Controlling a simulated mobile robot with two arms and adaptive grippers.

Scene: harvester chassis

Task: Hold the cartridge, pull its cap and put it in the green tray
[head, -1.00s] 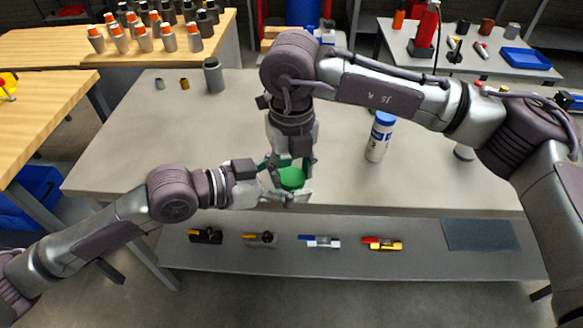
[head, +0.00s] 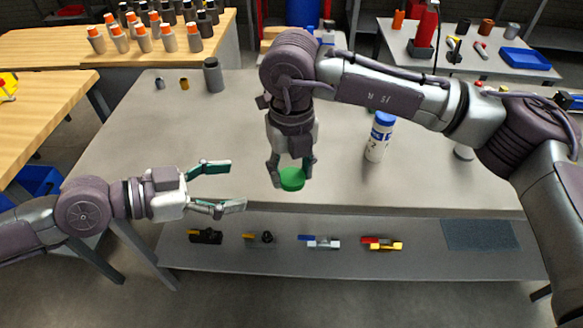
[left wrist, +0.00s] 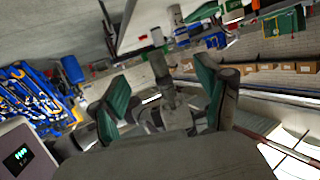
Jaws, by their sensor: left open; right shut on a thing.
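My right gripper (head: 290,176) points down over the front of the grey table, shut on a green round cap-like piece (head: 292,181). No body shows attached to it. My left gripper (head: 236,187) is open and empty, a short way to the left of the green piece, with its fingers pointing right. Its teal-padded fingers stand apart in the left wrist view (left wrist: 165,95). A white cartridge-like cylinder (head: 376,148) with a blue cap (head: 384,118) stands upright on the table, right of my right gripper. I cannot make out a green tray.
The grey table (head: 220,120) is mostly clear. A grey bottle (head: 213,76) and two small pieces stand at its back left. Several small tools lie on the shelf (head: 340,262) below. A wooden table (head: 160,49) holds orange-topped bottles. A blue tray (head: 525,58) is on the back right table.

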